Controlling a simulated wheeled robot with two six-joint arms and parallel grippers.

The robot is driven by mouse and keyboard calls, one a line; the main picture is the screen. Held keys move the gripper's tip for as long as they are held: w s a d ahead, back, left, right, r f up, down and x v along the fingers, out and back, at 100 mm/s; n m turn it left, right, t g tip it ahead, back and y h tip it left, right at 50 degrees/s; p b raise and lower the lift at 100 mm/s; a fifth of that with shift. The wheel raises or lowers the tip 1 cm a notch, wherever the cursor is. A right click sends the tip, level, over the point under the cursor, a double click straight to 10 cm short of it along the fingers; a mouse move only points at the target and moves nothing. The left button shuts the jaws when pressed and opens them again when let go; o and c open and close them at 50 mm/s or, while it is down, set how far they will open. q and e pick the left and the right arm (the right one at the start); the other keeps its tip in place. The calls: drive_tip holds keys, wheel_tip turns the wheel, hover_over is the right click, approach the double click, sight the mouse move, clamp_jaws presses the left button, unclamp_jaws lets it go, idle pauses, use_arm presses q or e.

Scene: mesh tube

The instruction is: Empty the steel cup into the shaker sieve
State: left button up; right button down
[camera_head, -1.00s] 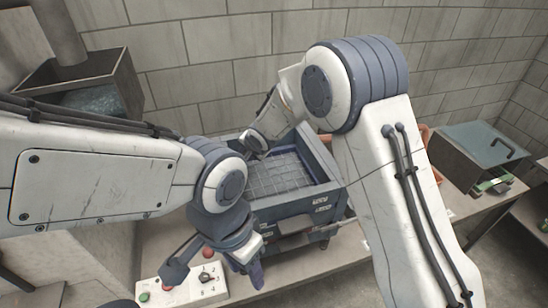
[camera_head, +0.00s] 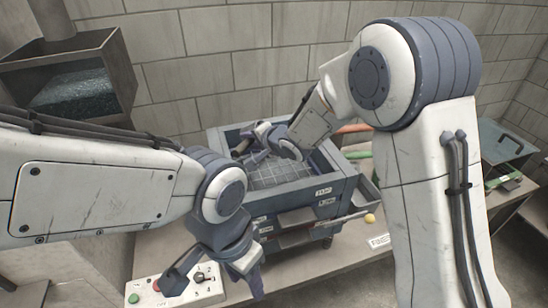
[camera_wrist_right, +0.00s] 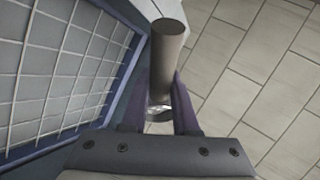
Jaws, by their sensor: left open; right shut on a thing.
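The shaker sieve (camera_head: 285,172) is a square metal mesh in a blue-grey frame on the bench, in the middle of the head view. Its mesh (camera_wrist_right: 60,65) fills the left of the right wrist view. My right gripper (camera_head: 250,142) is above the far left part of the sieve. In the wrist view it is shut on a dark grey-brown cylinder, the steel cup (camera_wrist_right: 168,62), beside the sieve frame. I cannot tell what the cup holds. My left gripper (camera_head: 218,276) is open and empty, low in front of the shaker, near the control box.
A control box (camera_head: 207,285) with buttons lies under my left gripper. A metal bin (camera_head: 125,75) with bluish grains stands at the upper left. A lidded box (camera_head: 510,150) stands at the right. A block wall is behind.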

drive_tip(key=shift+s+d+f+m+t+y+b, duration=0.15)
drive_tip(key=shift+t+y+b, duration=0.2)
drive_tip(key=shift+b, duration=0.9)
drive_tip(key=shift+w+r+m+t+y+b, duration=0.1)
drive_tip(key=shift+t+y+b, duration=0.2)
drive_tip(key=shift+b, duration=0.95)
drive_tip(key=shift+s+d+f+m+t+y+b, duration=0.15)
drive_tip(key=shift+t+y+b, duration=0.15)
drive_tip(key=shift+b, duration=0.95)
drive_tip(key=shift+s+d+r+m+t+y+b, duration=0.2)
drive_tip(key=shift+d+r+m+t+y+b, duration=0.15)
drive_tip(key=shift+d+r+y+b, duration=0.3)
drive_tip(key=shift+b, duration=0.35)
drive_tip(key=t+b, duration=0.1)
drive_tip(key=r+y+b, duration=0.1)
drive_tip(key=b, duration=0.1)
drive_tip(key=m+t+y+b, duration=0.1)
drive_tip(key=shift+s+d+r+t+b, duration=0.25)
drive_tip(key=shift+r+t+b, duration=0.05)
drive_tip(key=shift+r, duration=0.1)
drive_tip(key=shift+r, duration=0.1)
